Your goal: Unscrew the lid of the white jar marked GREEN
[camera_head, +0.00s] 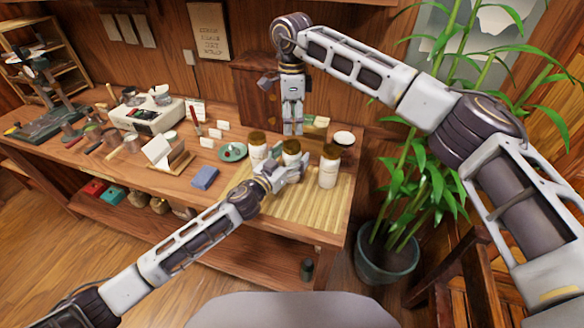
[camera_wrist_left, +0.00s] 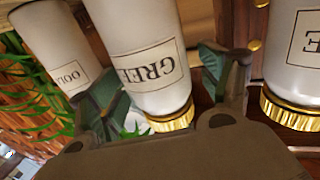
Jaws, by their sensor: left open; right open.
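Three white jars with brown and gold lids stand in a row on the bamboo mat (camera_head: 308,208). The middle one is the GREEN jar (camera_head: 291,158); its label shows upside down in the left wrist view (camera_wrist_left: 142,62), its gold lid (camera_wrist_left: 172,120) low in that picture. My left gripper (camera_head: 291,170) is open in front of it. In the left wrist view its two fingers (camera_wrist_left: 163,85) lie either side of the jar; I cannot tell whether they touch. My right gripper (camera_head: 292,129) is open, pointing down above or just behind the GREEN jar's lid (camera_head: 291,146).
One neighbouring jar (camera_head: 257,153) stands left and another (camera_head: 328,172) right, both close to my left gripper. A green saucer (camera_head: 232,152), blue block (camera_head: 205,177) and white bowl (camera_head: 344,138) lie nearby. A potted plant (camera_head: 386,255) stands right of the table.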

